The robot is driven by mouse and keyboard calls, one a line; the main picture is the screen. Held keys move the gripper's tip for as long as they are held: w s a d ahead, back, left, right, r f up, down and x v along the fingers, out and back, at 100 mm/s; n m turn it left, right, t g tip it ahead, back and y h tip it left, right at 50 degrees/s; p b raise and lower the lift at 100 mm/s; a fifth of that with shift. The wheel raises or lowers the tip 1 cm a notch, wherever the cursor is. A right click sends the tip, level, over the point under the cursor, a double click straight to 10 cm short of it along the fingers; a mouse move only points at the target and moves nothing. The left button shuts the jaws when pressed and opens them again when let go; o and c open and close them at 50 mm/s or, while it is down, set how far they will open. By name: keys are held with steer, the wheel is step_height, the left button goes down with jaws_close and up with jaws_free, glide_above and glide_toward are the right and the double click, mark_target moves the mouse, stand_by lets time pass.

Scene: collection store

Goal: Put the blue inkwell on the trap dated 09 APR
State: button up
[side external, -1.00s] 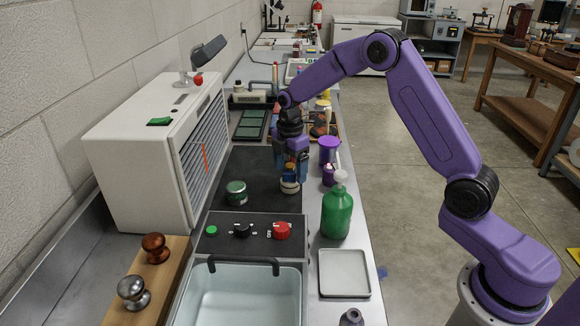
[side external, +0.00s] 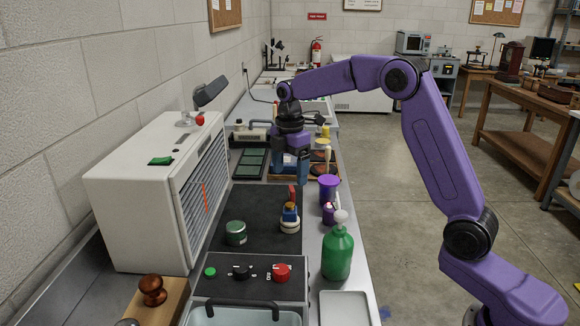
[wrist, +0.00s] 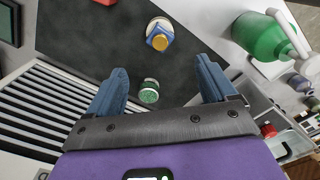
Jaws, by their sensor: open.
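The blue inkwell (side external: 289,213), a small blue body with a gold-yellow top, sits upright on a low white round piece (side external: 289,226) on the dark mat. The inkwell also shows in the wrist view (wrist: 158,41), with the white piece (wrist: 160,24) under it. A green-lidded round tin (side external: 236,233) stands apart to its left, and shows between my fingers in the wrist view (wrist: 149,92). I cannot read a date on either round piece. My gripper (side external: 289,182) is open and empty, raised above and behind the inkwell, not touching it.
A green pump bottle (side external: 337,252) and a purple cup (side external: 328,187) stand along the right edge. A white cabinet with a grille (side external: 160,190) flanks the left. A small red item (side external: 291,193) is just behind the inkwell. A knob panel (side external: 250,285) lies in front. The mat's left part is mostly clear.

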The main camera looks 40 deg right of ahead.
steer(key=s+a+r+m, duration=0.1)
steer(key=s+a, duration=0.4)
steer(key=s, duration=0.4)
steer(key=s+a+r+m, duration=0.1)
steer(key=s+a, duration=0.3)
steer(key=s, duration=0.4)
steer(key=s+d+f+m, duration=0.1)
steer(key=s+d+f, duration=0.1)
steer(key=s, duration=0.9)
steer(key=s+d+f+m, duration=0.2)
steer(key=s, duration=0.9)
steer(key=shift+s+d+f, duration=0.2)
steer(key=shift+s+d, duration=0.05)
steer(key=shift+s, duration=0.05)
